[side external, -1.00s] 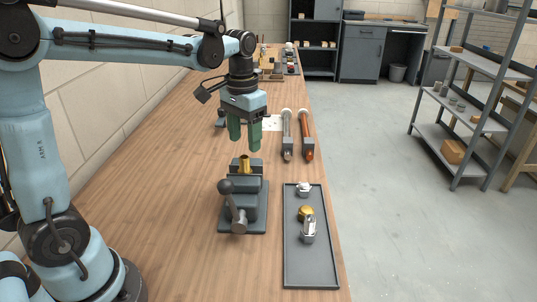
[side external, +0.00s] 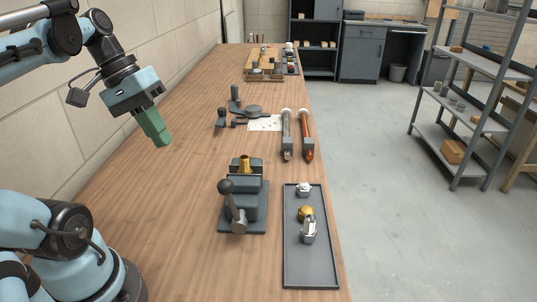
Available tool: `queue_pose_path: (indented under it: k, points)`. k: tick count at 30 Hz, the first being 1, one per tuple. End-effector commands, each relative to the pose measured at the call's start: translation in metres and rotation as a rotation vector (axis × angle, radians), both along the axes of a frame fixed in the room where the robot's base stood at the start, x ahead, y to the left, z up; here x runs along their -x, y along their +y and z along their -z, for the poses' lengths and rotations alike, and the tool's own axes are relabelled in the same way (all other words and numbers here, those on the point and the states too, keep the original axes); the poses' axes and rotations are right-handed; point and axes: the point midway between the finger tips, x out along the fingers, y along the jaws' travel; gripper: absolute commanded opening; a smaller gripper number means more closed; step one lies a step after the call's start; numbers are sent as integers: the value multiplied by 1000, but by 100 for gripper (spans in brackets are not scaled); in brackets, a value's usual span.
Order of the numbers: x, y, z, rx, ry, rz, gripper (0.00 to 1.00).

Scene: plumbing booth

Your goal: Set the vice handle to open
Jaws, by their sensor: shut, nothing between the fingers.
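The dark grey vice (side external: 250,199) stands on the wooden bench with a brass fitting (side external: 244,165) upright at its far end. The vice handle (side external: 233,208) is a dark lever on the near side; its ball knob points up and to the left, and its pivot is at the lower right. My gripper (side external: 162,142) is in the air to the upper left of the vice, well apart from the handle. Its green fingers are together, tilted down to the right, with nothing seen between them.
A dark tray (side external: 312,267) with metal and brass fittings lies right of the vice. Two tools, one grey (side external: 287,138) and one orange-red (side external: 307,138), lie behind it. A paper sheet (side external: 266,124) and dark parts are farther back. The bench left of the vice is clear.

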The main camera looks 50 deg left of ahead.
Motion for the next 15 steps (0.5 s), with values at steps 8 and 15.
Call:
queue_pose_path:
  k: [8,15]
  points:
    - [-7,-11,29,1,-1,3,0]
    - [-17,-23,63,0,0,3,0]
